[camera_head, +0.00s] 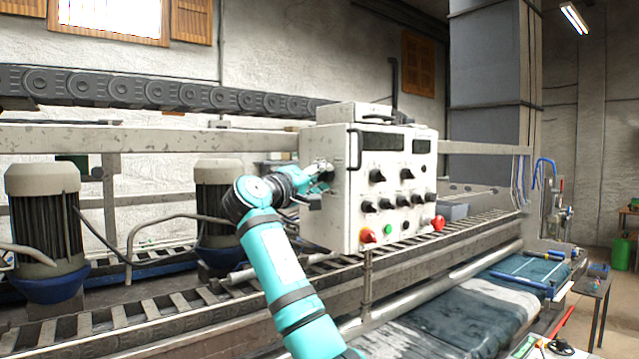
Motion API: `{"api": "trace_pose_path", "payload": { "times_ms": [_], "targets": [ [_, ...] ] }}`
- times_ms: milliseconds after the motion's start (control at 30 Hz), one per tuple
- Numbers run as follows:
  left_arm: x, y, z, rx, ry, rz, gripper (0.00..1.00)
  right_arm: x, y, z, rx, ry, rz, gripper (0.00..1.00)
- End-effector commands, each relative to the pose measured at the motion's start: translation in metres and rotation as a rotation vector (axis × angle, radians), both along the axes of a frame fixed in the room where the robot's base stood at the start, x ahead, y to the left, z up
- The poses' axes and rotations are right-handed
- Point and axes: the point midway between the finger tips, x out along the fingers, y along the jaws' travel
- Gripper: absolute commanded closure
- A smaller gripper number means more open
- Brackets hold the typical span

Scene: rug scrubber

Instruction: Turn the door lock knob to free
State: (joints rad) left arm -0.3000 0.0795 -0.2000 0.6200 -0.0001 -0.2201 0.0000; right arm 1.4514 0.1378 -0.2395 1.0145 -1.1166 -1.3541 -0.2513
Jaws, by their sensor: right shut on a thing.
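The white control box (342,218) stands on the machine in the middle of the view, with its left side and its front panel showing. My right gripper (327,174) is against the left side of the box, at mid height. It is shut on a small dark thing there, which seems to be the door lock knob. The fingers cover most of it, so its setting cannot be read. My left gripper is not in view.
The front panel carries several black knobs, a red and yellow switch (367,236), a green button (388,229) and a red button (438,223). A handle (355,148) sticks out near the panel's upper left edge. Two motors stand left of my arm. Wet rugs lie below.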

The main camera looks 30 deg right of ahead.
Motion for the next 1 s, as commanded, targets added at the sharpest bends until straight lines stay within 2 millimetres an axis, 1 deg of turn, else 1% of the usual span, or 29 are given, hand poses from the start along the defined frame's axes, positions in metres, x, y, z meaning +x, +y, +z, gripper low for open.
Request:
{"api": "trace_pose_path", "payload": {
  "times_ms": [200,400,933,967,1000],
  "targets": [
    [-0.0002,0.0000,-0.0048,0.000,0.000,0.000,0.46,0.0007,0.0002,-0.0024,0.010,-0.117,0.000,1.00],
    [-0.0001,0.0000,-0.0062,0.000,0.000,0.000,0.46,0.0011,0.0000,-0.0030,0.017,-0.175,-0.001,1.00],
    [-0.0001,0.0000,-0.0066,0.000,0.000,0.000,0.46,0.0012,-0.0001,-0.0037,0.020,-0.195,-0.002,1.00],
    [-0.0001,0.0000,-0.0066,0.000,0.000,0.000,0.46,0.0013,-0.0001,-0.0038,0.020,-0.195,-0.002,0.67],
    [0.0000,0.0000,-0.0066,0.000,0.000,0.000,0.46,0.0013,-0.0001,-0.0037,0.020,-0.195,0.000,0.61]
  ]
}}
